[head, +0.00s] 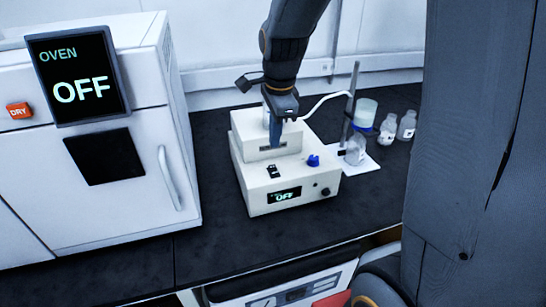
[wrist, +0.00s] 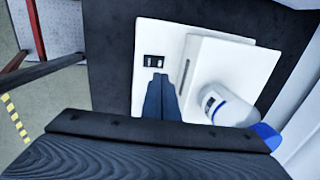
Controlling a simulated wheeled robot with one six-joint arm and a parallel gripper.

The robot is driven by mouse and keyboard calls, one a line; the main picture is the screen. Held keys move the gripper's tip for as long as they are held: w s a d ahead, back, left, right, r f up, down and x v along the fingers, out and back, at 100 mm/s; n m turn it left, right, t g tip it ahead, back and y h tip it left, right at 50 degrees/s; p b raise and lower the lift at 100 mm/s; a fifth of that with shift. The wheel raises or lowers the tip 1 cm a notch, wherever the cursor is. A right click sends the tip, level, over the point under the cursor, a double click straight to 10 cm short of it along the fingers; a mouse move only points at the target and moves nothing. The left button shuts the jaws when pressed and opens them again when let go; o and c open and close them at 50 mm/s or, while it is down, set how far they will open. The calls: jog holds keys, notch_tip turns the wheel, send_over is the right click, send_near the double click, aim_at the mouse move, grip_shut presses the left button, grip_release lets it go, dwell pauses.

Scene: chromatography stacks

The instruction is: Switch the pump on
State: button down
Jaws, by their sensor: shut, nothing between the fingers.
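The pump (head: 293,195) is a white box on the dark bench in the head view, with a small front display reading OFF. A small black rocker switch (head: 273,171) sits on its top face, left of a blue knob (head: 313,160). The switch also shows in the wrist view (wrist: 154,61), just beyond my fingertips. My gripper (head: 276,145) points down over the pump, its fingers shut and empty. In the head view the fingertips are behind the switch, near the raised rear block. I cannot tell whether they touch the pump.
A white oven (head: 110,180) with an OFF screen stands left. Right of the pump are a stand with a filter flask (head: 356,150) and small bottles (head: 388,130). A tube runs from the pump to the stand. A white bottle (wrist: 226,104) shows beside my fingers.

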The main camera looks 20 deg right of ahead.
aim_at(273, 166)
jog(key=f, duration=0.3)
jog(key=w+f+p, duration=0.1)
jog(key=f, duration=0.4)
jog(key=shift+w+f+p, duration=0.3)
jog(key=shift+p, duration=0.05)
jog(key=shift+d, duration=0.15)
